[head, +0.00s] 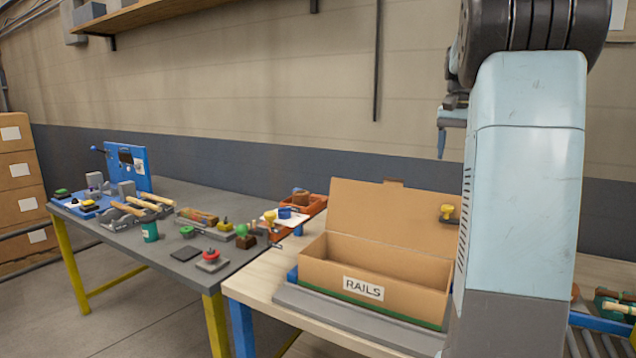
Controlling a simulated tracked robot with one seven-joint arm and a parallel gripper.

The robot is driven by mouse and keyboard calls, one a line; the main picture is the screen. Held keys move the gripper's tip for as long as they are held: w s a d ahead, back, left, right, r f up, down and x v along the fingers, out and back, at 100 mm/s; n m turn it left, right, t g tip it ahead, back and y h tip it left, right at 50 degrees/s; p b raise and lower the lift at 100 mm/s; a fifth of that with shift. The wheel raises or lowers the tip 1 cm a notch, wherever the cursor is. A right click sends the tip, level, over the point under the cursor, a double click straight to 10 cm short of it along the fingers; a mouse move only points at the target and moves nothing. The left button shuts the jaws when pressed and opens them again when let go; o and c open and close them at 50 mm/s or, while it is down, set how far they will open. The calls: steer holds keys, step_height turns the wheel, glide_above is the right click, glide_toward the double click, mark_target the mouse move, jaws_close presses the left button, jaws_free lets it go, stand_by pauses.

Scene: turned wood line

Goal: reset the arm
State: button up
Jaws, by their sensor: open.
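My arm rises at the right of the head view, in front of the wooden bench. My gripper (441,143) shows partly behind the upper arm, held high above the bench and pointing down. One blue finger is in plain view and the rest is hidden by the arm. It is open, and I see nothing held in it. It is well above the open cardboard box marked RAILS (318,274) and touches nothing that I can see.
The wooden bench (255,284) carries the box on a grey base. A grey table (175,262) at left holds tools, knobs and small parts. An orange tray (316,205) stands between them. A shelf (140,17) is on the wall. More parts lie at far right.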

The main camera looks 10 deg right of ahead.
steer(key=s+a+f+n+t, duration=0.1)
steer(key=s+a+n, duration=0.1)
steer(key=s+a, duration=0.5)
steer(key=s+a+n+t, duration=0.2)
steer(key=s+a, duration=0.1)
steer(key=a, duration=0.8)
steer(key=s+a+f+n+t, duration=0.2)
steer(key=s+a+f+n, duration=0.2)
steer(key=s+a+f, duration=0.6)
steer(key=s+a, duration=0.2)
steer(key=s, duration=0.2)
steer(key=shift+s+f+n+t, duration=0.15)
steer(key=shift+f+n+t, duration=0.15)
steer(key=shift+n, duration=0.1)
steer(key=shift+c, duration=0.2)
